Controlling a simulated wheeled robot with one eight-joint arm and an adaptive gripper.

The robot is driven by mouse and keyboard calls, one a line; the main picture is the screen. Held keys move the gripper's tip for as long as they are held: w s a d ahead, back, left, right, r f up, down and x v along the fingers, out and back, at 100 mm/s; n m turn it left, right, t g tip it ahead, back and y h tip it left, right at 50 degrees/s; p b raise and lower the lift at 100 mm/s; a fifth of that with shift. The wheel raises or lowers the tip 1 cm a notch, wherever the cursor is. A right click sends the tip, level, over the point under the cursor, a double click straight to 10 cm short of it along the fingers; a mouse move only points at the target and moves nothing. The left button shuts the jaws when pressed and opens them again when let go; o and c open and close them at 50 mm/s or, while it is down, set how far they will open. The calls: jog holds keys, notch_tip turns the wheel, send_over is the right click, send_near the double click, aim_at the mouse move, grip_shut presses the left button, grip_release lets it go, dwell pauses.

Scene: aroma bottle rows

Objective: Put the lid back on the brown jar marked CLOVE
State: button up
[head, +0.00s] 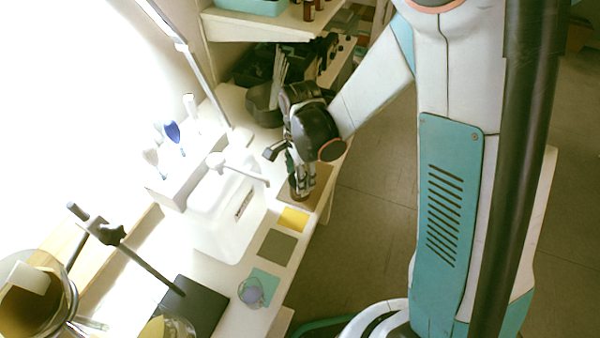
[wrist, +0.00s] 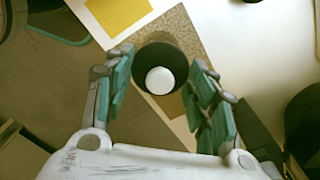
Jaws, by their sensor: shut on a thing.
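My gripper (head: 301,184) is pointed down over a tan speckled board at the bench's right edge. In the wrist view, my gripper (wrist: 163,60) has its two teal-padded fingers on either side of a dark round lid (wrist: 147,56) with a white disc on top. It is shut on this lid. A brown jar (head: 296,189) shows at the fingertips in the head view, partly hidden by them. I cannot read its marking, nor tell whether the lid touches its rim.
The tan board (wrist: 184,25) lies below the gripper. Yellow (head: 293,219), grey-green (head: 277,248) and teal (head: 262,287) squares line the bench edge. A white container (head: 225,215) stands left of the gripper, and a dark pot with sticks (head: 264,104) behind it.

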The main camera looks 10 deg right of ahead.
jog(key=o, duration=1)
jog(key=shift+o, duration=0.2)
jog(key=o, duration=0.5)
jog(key=shift+r, duration=0.15)
jog(key=shift+r+p, duration=2.4)
jog(key=shift+r, duration=0.95)
